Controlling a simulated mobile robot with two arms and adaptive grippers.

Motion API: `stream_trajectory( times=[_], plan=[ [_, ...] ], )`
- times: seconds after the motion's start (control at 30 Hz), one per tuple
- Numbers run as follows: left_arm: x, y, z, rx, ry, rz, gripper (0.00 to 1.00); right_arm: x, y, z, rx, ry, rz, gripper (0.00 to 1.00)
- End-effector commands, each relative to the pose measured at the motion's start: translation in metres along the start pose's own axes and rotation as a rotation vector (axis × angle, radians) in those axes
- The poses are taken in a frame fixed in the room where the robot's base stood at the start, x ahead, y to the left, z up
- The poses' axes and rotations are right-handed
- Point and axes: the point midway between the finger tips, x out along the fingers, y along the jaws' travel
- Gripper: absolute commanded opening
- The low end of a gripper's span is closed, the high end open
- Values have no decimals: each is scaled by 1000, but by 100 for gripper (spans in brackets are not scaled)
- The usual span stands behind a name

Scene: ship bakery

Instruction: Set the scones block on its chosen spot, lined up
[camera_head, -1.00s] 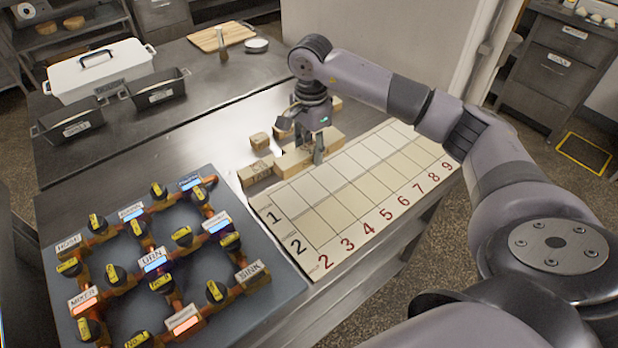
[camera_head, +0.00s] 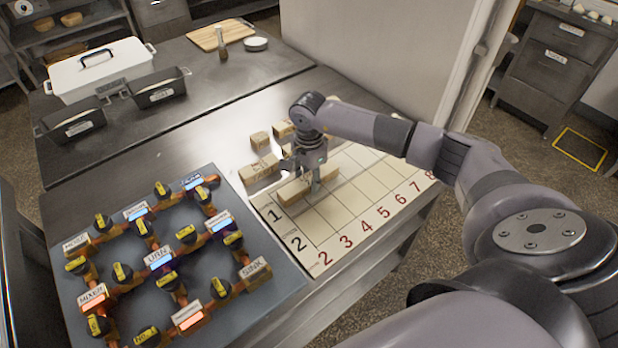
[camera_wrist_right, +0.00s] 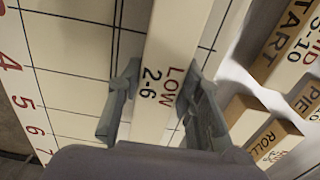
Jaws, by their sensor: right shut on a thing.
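My right gripper (camera_head: 308,178) is shut on a long pale wooden block (camera_head: 290,193). The wrist view shows the block (camera_wrist_right: 172,55) between the two fingers, with "LOW 2-6" on its face. No word "scones" is readable on it. The block is over the back row of the numbered grid board (camera_head: 345,223), near the "1", roughly along the row. Whether it touches the board I cannot tell. The grid (camera_wrist_right: 75,70) runs under it in the wrist view. My left gripper is not in view.
Other wooden blocks (camera_head: 259,168) lie behind the board, close to the gripper; the wrist view shows one marked "START" (camera_wrist_right: 290,35). A panel of knobs and labels (camera_head: 265,300) stands left of the board. The grid's front cells are clear.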

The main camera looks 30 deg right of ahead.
Motion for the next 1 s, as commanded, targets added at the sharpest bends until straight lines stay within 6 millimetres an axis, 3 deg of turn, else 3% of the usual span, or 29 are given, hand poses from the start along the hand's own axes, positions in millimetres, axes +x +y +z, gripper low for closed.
stream_trajectory(
  times=[0.1,0.13,0.4,0.83,1.0],
  plan=[
    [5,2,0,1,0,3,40,4,0,0,0,0,-1,0],
    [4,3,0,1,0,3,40,3,0,0,0,0,0,34],
    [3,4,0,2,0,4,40,2,0,0,0,0,0,52],
    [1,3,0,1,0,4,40,-5,-1,0,0,0,-2,53],
    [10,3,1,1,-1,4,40,-34,-1,-1,-1,1,-6,53]
  ],
)
